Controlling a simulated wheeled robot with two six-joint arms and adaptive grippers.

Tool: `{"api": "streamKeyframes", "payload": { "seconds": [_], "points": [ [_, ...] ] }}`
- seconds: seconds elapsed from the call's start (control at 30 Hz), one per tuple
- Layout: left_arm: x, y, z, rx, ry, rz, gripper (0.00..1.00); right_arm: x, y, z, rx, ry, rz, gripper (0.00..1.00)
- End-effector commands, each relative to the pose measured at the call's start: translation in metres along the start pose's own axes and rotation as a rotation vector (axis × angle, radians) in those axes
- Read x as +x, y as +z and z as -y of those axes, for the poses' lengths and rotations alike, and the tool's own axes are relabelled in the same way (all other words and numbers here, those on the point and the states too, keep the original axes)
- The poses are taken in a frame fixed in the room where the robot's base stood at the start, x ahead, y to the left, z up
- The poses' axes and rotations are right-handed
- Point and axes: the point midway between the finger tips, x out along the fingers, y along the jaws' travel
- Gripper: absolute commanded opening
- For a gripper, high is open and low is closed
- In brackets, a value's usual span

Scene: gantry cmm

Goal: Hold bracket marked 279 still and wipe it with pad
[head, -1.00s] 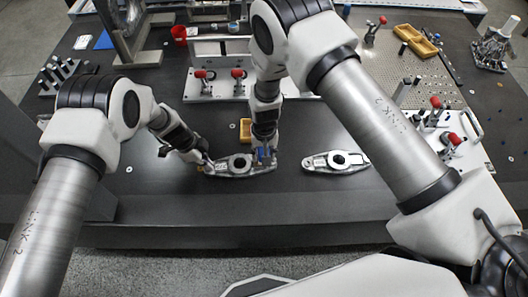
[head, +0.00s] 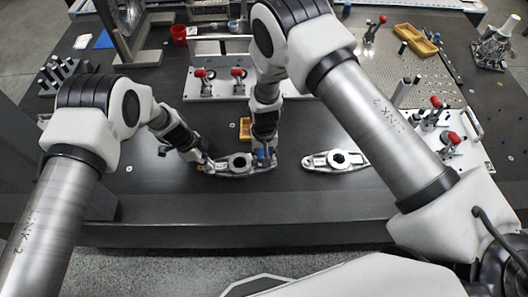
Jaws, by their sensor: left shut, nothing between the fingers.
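A grey metal bracket (head: 236,163) with a round central ring lies flat on the dark table, between my two grippers. My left gripper (head: 206,165) is shut with nothing in its fingers, at the bracket's left end; I cannot tell whether it touches. My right gripper (head: 262,158) points down over the bracket's right end. Something blue, likely the pad (head: 262,153), shows at its fingers, which are mostly hidden by the arm. A second similar bracket (head: 337,160) lies apart to the right. No marking is readable on either bracket.
A yellow tray (head: 245,126) sits just behind the bracket, partly hidden by my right arm. A white fixture plate with red-handled clamps (head: 205,84) stands further back. More clamps (head: 447,142) are at the right. The table's front strip (head: 240,207) is clear.

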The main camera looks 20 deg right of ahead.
Motion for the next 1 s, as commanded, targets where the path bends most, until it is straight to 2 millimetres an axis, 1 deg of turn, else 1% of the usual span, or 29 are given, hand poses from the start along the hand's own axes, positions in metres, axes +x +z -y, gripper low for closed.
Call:
{"api": "streamKeyframes", "payload": {
  "seconds": [0.03,1.0],
  "points": [
    [0.003,0.0,-0.003,-0.001,0.007,-0.001,0.0,0.002,0.0,0.0,0.0,0.0,0.0,0.13],
    [0.004,0.0,-0.004,-0.001,0.01,-0.001,0.0,0.022,0.0,0.0,-0.001,0.0,0.0,0.13]
  ]
}}
